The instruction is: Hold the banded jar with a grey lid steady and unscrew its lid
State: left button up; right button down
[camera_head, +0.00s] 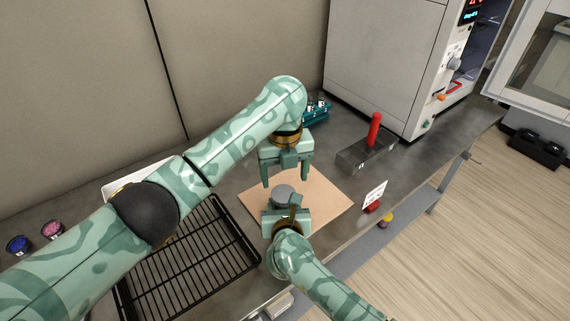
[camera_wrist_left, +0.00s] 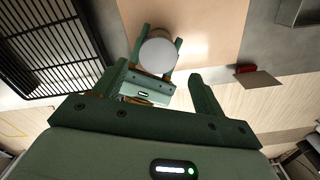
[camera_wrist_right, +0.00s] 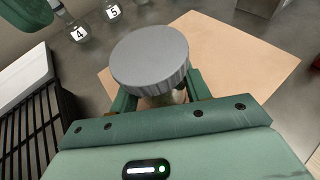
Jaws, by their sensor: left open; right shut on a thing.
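The jar's grey ribbed lid (camera_head: 283,190) shows above the tan mat, and it also shows in the left wrist view (camera_wrist_left: 157,56) and the right wrist view (camera_wrist_right: 150,58). The jar body below it is mostly hidden, so I cannot make out its bands. My right gripper (camera_head: 283,203) is shut around the jar body, one finger on each side, below the lid. My left gripper (camera_head: 286,181) points down above the lid, open and empty. In the left wrist view the lid lies between and beyond its spread fingers (camera_wrist_left: 160,80), apart from them.
The tan mat (camera_head: 325,199) lies on the grey bench. A black wire rack (camera_head: 190,265) is at left. A dark block with a red handle (camera_head: 366,155) and a white card on a red base (camera_head: 372,207) stand at right. A large grey machine (camera_head: 375,60) stands behind.

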aim_at(285, 192)
pick_arm(q)
notch_tip(285, 192, down, 5)
jog(key=shift+f, duration=0.2)
jog(key=c, duration=1)
jog(key=n, duration=0.5)
jog(key=shift+d+n, duration=0.15)
jog(key=shift+n, duration=0.25)
jog(key=n, duration=0.4)
jog(key=shift+r+n, duration=0.1)
jog(key=shift+n, duration=0.2)
